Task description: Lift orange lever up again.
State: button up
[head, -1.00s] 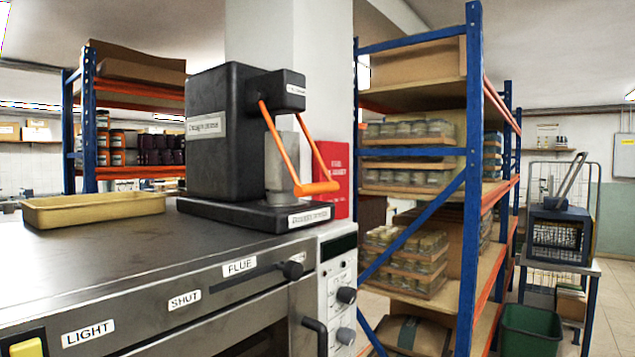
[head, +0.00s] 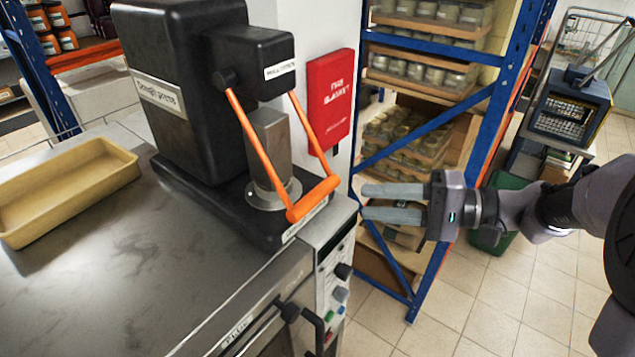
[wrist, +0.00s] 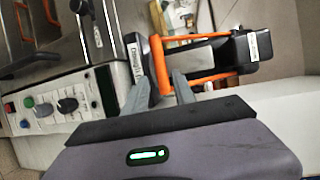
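The orange lever (head: 310,198) is a U-shaped handle on the black dough press (head: 180,75). Its two arms slope down from the press head to a crossbar low in front of the metal cylinder (head: 270,150). My gripper (head: 364,201) is to the right of the crossbar, fingers pointing left at it, open and empty, with a gap between in the head view. In the wrist view the lever (wrist: 157,66) shows just beyond the fingertips (wrist: 157,80), with its crossbar across the space between them; contact cannot be told there.
The press stands on a steel oven top (head: 90,240) with knobs on its front panel (head: 335,285). A yellow tray (head: 70,190) lies at left. A red fire blanket box (head: 330,100) hangs behind. A blue-framed jar shelf (head: 480,140) stands behind my gripper.

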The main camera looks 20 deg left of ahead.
aim_at(322, 198)
jog(key=a, duration=0.3)
jog(key=a+f+p, duration=0.1)
jog(key=a, duration=0.6)
jog(key=shift+w+a+f+p, duration=0.15)
jog(key=shift+a+f+p, duration=0.15)
jog(key=shift+p, duration=0.1)
jog(key=shift+w+a+f, duration=0.1)
jog(key=shift+a, duration=0.15)
grip_shut()
dwell(0.5)
